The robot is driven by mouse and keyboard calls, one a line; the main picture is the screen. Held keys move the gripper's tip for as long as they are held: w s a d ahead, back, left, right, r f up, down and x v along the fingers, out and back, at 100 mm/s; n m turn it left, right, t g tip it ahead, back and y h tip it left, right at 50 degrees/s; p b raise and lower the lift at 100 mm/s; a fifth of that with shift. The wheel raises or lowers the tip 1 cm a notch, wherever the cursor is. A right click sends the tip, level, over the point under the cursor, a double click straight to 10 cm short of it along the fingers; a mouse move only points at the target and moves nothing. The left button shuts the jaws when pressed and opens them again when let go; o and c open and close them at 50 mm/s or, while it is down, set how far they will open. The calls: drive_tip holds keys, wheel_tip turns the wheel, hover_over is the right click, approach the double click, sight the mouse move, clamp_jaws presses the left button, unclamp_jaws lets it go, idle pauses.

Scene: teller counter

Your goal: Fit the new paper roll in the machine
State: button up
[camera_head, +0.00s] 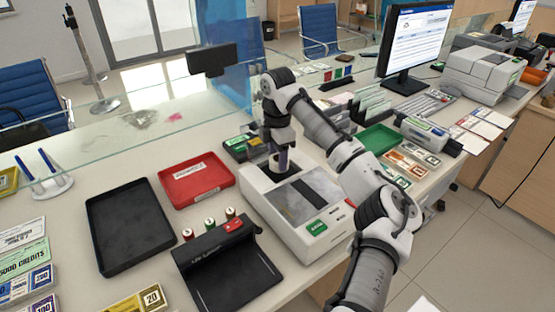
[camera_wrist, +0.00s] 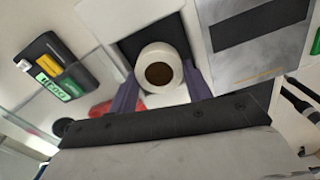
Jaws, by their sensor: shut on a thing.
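The machine (camera_head: 287,228) is a white box with a grey top panel and a green label, standing on the counter. Its dark square bay is at the back left end, and the bay's dark edge shows in the wrist view (camera_wrist: 128,45). The white paper roll (camera_wrist: 148,54) has a brown core and sits between my purple fingers, over or in the bay. My gripper (camera_head: 282,160) points down at the bay, shut on the roll. It also shows in the wrist view (camera_wrist: 160,88). The roll's depth in the bay cannot be told.
A black device (camera_head: 228,268) with several small rolls behind it stands left of the machine. A red tray (camera_head: 195,181), an empty black tray (camera_head: 131,226) and a green tray (camera_head: 377,139) lie around. A dark card terminal (camera_head: 240,148) is close behind my gripper. A glass screen crosses the counter.

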sight(277, 159)
drive_tip(key=shift+f, duration=0.95)
drive_tip(key=o, duration=0.7)
drive_tip(key=shift+f, duration=0.15)
wheel_tip(277, 159, up, 12)
drive_tip(key=shift+r, duration=0.15)
